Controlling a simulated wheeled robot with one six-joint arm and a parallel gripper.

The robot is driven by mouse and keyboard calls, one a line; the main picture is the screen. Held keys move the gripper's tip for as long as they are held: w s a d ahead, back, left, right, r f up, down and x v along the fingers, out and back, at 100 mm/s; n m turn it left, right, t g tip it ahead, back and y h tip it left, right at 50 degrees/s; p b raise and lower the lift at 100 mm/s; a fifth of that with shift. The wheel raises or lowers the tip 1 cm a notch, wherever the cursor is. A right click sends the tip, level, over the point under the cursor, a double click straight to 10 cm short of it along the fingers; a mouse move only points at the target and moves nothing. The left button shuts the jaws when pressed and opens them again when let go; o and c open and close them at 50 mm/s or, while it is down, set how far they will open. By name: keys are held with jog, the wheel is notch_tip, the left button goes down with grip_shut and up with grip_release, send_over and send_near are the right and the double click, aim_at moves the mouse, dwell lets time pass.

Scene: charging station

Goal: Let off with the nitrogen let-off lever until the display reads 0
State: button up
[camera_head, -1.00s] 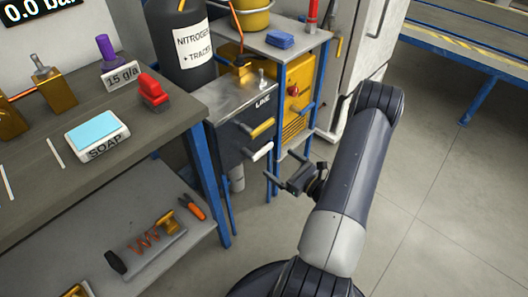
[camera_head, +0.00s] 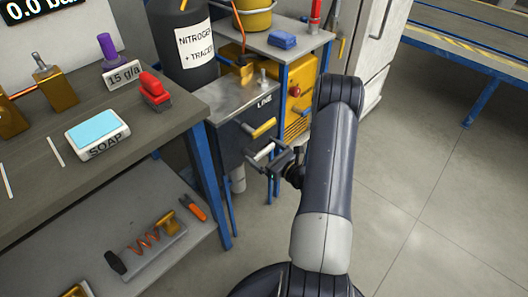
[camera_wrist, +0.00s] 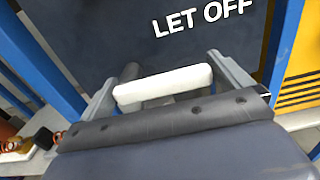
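The white let-off lever (camera_head: 263,152) sticks out from the front of the dark cabinet (camera_head: 232,145), below a yellow lever (camera_head: 263,128). In the wrist view the white lever handle (camera_wrist: 165,86) lies crosswise between my gripper's fingers, beneath the words LET OFF. My gripper (camera_head: 264,166) is open at the lever, one finger near each end of the handle. I cannot tell whether either finger touches it; it also shows in the wrist view (camera_wrist: 168,88). The display (camera_head: 42,8), cut off by the top edge, reads 0.0 with its unit partly cropped.
A black nitrogen cylinder (camera_head: 183,62) stands behind the cabinet. The workbench (camera_head: 60,185) on the left holds a soap box (camera_head: 97,133) and a red-handled object (camera_head: 155,90). A yellow unit (camera_head: 298,95) with blue posts stands right of the cabinet. Open floor lies to the right.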

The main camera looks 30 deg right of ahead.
jog(key=c, duration=1)
jog(key=shift+n+b, duration=0.4)
jog(key=shift+b, duration=0.05)
jog(key=n+b, duration=0.3)
jog(key=r+n+b, duration=0.1)
jog(key=b, duration=0.1)
jog(key=shift+s+a+r+n, duration=0.1)
jog(key=shift+a+n, duration=0.15)
jog(key=shift+n, duration=0.05)
jog(key=n+b, duration=0.1)
jog(key=b, duration=0.1)
jog(key=r+n+b, duration=0.1)
jog(key=n, duration=0.1)
jog(key=a+n+b, duration=0.1)
jog(key=n+b, duration=0.1)
jog(key=shift+s+r+b, duration=0.2)
jog(key=shift+r+b, duration=0.1)
jog(key=o, duration=1.1)
jog(key=shift+r, duration=0.1)
